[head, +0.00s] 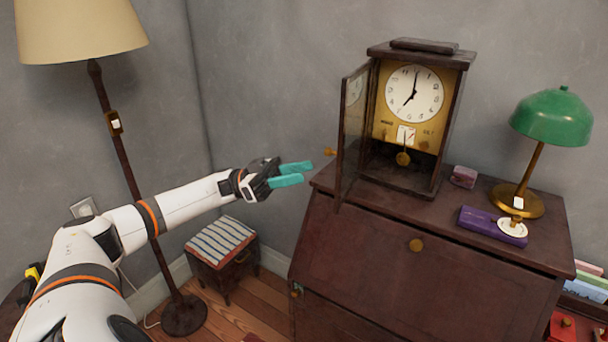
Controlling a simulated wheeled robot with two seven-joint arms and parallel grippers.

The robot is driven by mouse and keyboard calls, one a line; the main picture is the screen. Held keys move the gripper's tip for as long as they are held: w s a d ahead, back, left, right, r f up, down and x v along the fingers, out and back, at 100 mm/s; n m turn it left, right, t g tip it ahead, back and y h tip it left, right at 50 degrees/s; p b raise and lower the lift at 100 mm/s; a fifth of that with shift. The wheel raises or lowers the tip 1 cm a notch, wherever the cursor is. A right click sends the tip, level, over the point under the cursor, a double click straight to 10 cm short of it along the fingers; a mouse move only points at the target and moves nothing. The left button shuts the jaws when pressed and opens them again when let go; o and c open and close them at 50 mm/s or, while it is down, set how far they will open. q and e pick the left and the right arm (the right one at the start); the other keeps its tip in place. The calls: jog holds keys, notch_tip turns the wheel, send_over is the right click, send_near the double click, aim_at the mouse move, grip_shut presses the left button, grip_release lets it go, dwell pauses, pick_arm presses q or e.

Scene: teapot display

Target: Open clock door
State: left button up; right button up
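The clock (416,114) stands on top of the dark wooden cabinet, with a white dial, a gold face and a brass pendulum. Its glazed door (352,132) is swung open on the left side and points out toward me. A small brass knob (330,152) shows at the door's free edge. My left gripper (297,174) has teal fingers with a gap between them. It is left of the door, a little below the knob, apart from it and empty. My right gripper is not in view.
The cabinet (375,257) fills the lower right. On its top are a green lamp (552,118), a purple case (490,226) and a small pinkish box (464,177). A floor lamp (122,165) and a striped stool (221,243) stand at left. The cabinet top before the clock is clear.

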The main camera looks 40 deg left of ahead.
pick_arm(q)
jog(key=v, duration=0.2)
jog(key=b+v, duration=0.1)
jog(key=shift+s+a+f, duration=0.1)
jog(key=shift+s+a, duration=0.15)
jog(key=shift+s, duration=0.1)
dwell(0.4)
jog(key=b+v, duration=0.4)
jog(key=v, duration=0.8)
jog(key=shift+b, duration=0.3)
